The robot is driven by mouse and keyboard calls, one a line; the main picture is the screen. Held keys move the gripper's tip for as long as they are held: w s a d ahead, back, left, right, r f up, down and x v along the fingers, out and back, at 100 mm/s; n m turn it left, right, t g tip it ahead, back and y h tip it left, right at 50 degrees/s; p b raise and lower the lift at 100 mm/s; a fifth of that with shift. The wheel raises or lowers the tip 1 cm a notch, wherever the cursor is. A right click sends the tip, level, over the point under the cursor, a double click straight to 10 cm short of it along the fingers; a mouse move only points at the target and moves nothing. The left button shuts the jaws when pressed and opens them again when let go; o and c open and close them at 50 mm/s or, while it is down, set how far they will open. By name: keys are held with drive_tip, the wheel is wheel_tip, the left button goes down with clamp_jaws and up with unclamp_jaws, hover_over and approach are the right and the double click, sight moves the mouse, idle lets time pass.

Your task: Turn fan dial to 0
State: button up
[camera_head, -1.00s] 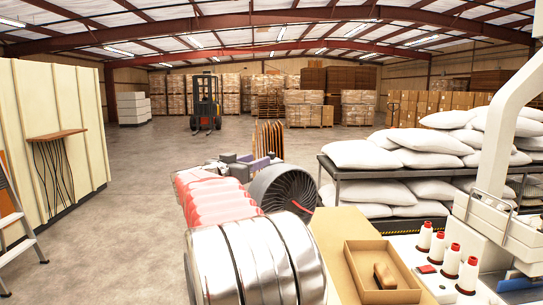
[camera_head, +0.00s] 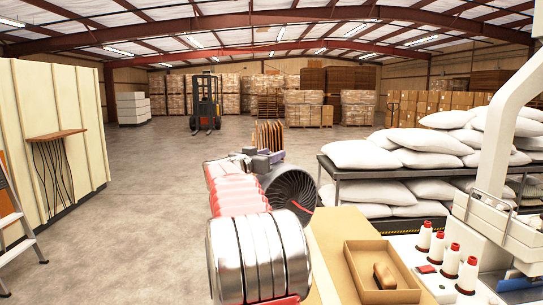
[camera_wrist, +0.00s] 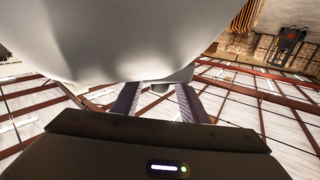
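The fan (camera_head: 291,190), a dark round bladed unit, stands in the middle of the head view. My arm covers its left part. No dial can be made out in the head view. My gripper (camera_head: 272,156) shows small with purple fingers above the fan's top left. In the wrist view, my gripper (camera_wrist: 159,100) has its two fingers apart, their tips against or behind a large smooth grey-white body. A small dark stub (camera_wrist: 160,88) sits between the fingers at that body's lower edge; I cannot tell whether it is the dial or whether the fingers touch it.
A rack of white pillows (camera_head: 339,179) stands right of the fan. In front is a table with an open cardboard box (camera_head: 352,262) holding a brown item, and several thread spools (camera_head: 451,257). Orange-brown slats (camera_head: 268,134) stand behind my gripper.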

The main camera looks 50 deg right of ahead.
drive_tip(key=shift+c, duration=0.5)
drive_tip(key=c, duration=0.9)
drive_tip(key=shift+d, duration=0.1)
clamp_jaws()
drive_tip(key=shift+w+a+f+n+t, duration=0.1)
drive_tip(key=shift+a+n+t, duration=0.1)
drive_tip(key=shift+n+t, duration=0.35)
drive_tip(key=shift+n+t+y, duration=0.85)
drive_tip(key=shift+n+t, duration=0.4)
drive_tip(key=shift+t, duration=0.7)
drive_tip(key=shift+n+t+y, duration=0.85)
drive_tip(key=shift+n+t, duration=0.35)
drive_tip(key=shift+t, duration=0.7)
drive_tip(key=o, duration=1)
unclamp_jaws()
